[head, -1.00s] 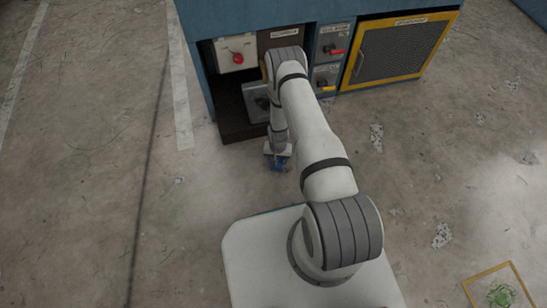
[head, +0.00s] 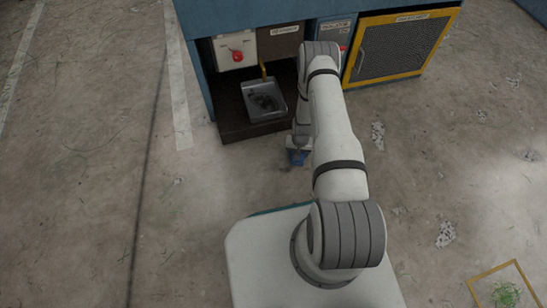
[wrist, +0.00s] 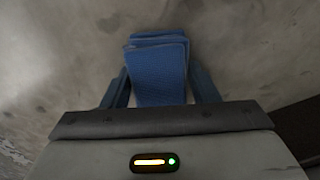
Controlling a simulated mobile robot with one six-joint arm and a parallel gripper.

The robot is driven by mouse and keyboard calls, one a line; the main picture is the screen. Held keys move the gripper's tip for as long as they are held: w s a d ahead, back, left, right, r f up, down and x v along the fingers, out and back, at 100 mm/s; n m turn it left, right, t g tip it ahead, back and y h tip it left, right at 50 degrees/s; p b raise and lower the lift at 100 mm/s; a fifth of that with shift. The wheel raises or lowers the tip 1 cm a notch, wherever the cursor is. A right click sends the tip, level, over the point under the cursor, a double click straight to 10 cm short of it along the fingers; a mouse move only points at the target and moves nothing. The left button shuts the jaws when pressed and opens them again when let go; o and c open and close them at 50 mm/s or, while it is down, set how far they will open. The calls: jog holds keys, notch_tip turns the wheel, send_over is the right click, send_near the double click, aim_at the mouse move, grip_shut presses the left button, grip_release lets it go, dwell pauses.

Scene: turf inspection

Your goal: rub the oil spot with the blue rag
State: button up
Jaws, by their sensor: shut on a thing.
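My gripper (wrist: 160,88) is shut on a folded blue rag (wrist: 158,62). The rag sticks out beyond the fingers over grey concrete. I cannot tell whether the rag touches the floor. I cannot clearly make out an oil spot on the floor in either view; the arm and rag hide part of the ground there.
A metal tray (head: 250,108) with dark stains sits on the dark ledge (head: 245,132) of the blue cabinet, below a red knob (head: 237,56). A yellow-framed mesh door (head: 403,48) is at right. A yellow-framed patch of grass (head: 500,288) lies lower right. Open floor is on both sides.

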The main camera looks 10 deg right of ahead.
jog(key=shift+d, duration=0.45)
jog(key=shift+r+p, duration=2.3)
jog(key=shift+r, duration=1.7)
